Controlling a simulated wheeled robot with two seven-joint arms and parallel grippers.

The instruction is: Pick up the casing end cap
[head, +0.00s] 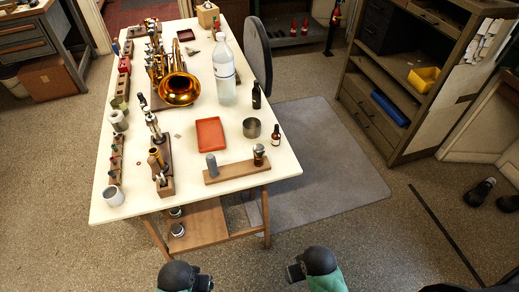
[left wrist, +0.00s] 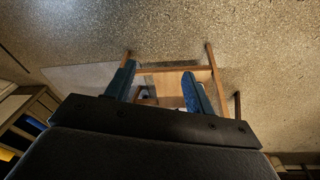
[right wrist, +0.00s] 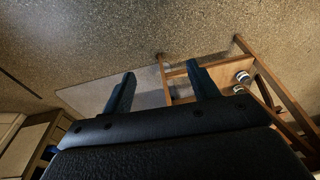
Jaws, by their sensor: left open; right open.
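I cannot pick out the casing end cap for certain in any view. A brass horn (head: 178,88) lies on the white table (head: 235,160) in the head view, and a tiny flat piece (head: 178,135) too small to identify lies nearer me. My left gripper (left wrist: 160,78) is open and empty, its two blue fingers apart. My right gripper (right wrist: 163,80) is also open and empty. Both are in front of the table's near edge, clear of everything on it. The wrist views show the floor and the table's underside, not the tabletop.
A red tray (head: 211,134), a metal cup (head: 251,128), dark bottles and a large clear bottle (head: 224,72) stand at the right. A wooden board (head: 232,171) holding a grey cylinder lies near the front. Wooden racks line the left. The front middle tabletop is partly clear.

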